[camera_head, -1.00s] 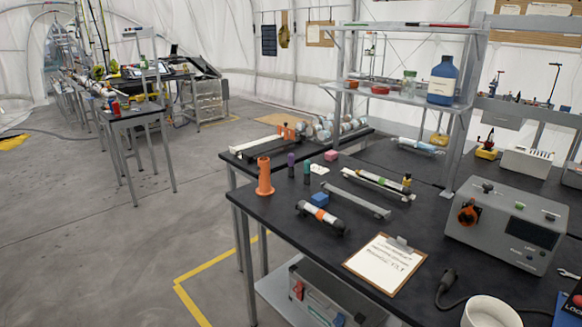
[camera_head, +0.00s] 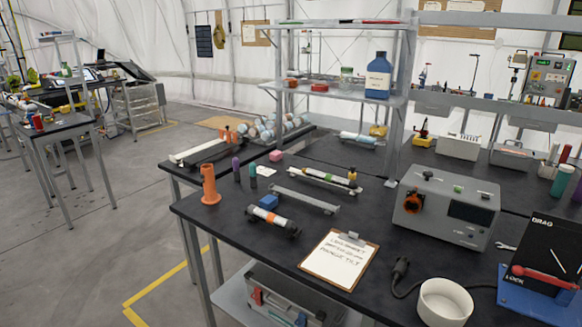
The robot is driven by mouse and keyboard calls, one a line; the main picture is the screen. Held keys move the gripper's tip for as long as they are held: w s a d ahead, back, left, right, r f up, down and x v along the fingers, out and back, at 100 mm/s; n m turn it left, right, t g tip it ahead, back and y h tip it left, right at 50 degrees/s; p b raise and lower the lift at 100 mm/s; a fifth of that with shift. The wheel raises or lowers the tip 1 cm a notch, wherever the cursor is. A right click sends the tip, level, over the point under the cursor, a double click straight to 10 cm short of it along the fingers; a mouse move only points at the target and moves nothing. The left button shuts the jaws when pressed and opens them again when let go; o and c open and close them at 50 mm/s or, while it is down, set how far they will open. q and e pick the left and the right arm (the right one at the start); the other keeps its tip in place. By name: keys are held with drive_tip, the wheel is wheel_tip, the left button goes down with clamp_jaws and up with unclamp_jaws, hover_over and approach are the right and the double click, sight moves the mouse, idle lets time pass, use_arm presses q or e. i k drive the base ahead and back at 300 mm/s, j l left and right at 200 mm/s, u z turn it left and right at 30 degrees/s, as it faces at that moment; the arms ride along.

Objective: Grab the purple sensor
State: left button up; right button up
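A small upright purple cylinder (camera_head: 236,168), which looks like the purple sensor, stands on the black workbench (camera_head: 230,224) near its left end. A dark green cylinder (camera_head: 253,176) of similar shape stands just right of it. An orange stepped cylinder (camera_head: 209,184) stands to its left, closer to the bench edge. Neither of my grippers is in the head view.
A clipboard (camera_head: 338,260), a white bowl (camera_head: 445,302) and a grey instrument box (camera_head: 446,207) occupy the bench's front and right. A blue block (camera_head: 268,202) and a capped tube (camera_head: 272,222) lie near the cylinders. Open floor (camera_head: 80,262) lies left of the bench.

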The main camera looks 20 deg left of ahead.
sight(235, 161)
drive_tip(key=j+z, duration=0.35)
drive_tip(key=j, duration=0.4)
drive_tip(key=j+z, duration=0.35)
drive_tip(key=j, duration=0.45)
drive_tip(key=k+j+z, duration=0.1)
drive_tip(key=j+z, duration=0.25)
drive_tip(key=j, duration=0.35)
